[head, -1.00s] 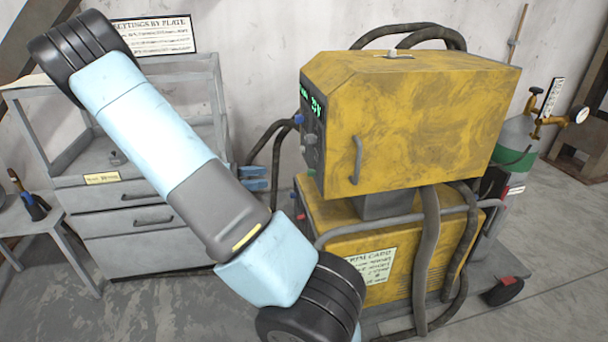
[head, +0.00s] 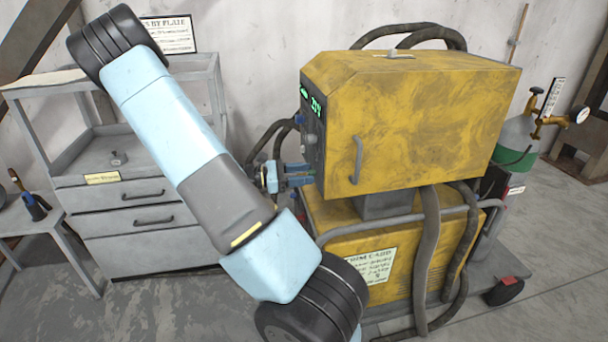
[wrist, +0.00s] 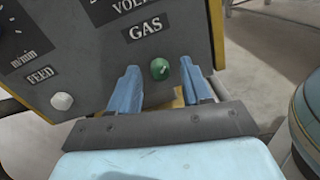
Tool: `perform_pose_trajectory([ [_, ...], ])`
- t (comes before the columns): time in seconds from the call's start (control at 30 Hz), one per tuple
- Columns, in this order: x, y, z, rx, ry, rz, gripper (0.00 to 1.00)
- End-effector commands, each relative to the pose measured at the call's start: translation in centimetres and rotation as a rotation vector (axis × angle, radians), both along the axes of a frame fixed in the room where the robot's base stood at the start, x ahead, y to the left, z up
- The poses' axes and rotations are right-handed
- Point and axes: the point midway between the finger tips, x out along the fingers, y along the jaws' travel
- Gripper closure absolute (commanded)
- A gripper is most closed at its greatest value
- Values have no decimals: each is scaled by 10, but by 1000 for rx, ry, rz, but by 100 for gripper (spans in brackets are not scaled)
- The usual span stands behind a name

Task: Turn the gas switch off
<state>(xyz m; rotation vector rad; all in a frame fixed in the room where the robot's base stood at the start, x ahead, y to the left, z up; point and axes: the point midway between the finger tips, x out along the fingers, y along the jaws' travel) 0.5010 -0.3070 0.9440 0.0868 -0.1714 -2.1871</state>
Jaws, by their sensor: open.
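The gas switch is a round green knob (wrist: 159,69) with a pale mark, on the dark panel below the GAS label (wrist: 145,28) in the wrist view. My gripper (wrist: 165,85) is open, with one blue finger on each side of the green knob; I cannot tell whether either finger touches it. In the head view my gripper (head: 298,175) is at the lower front of the yellow welding machine (head: 415,120), and the gas switch is hidden there.
A white knob (wrist: 62,101) under the FEED label sits left of the gas switch. A handle (head: 356,160) is on the machine's side. Dark cables (head: 262,140) hang behind my gripper. A grey drawer cabinet (head: 135,240) stands at the left.

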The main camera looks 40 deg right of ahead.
Motion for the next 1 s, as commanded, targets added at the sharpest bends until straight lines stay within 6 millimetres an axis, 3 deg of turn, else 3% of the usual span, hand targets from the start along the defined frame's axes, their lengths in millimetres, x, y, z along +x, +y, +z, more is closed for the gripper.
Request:
perform_pose_trajectory([
  [0.37, -3, -4, 0, 1, 0, 1, 52],
  [0.87, -3, -4, 0, 1, 0, 1, 99],
  [1.0, -3, -4, 0, 1, 0, 1, 100],
])
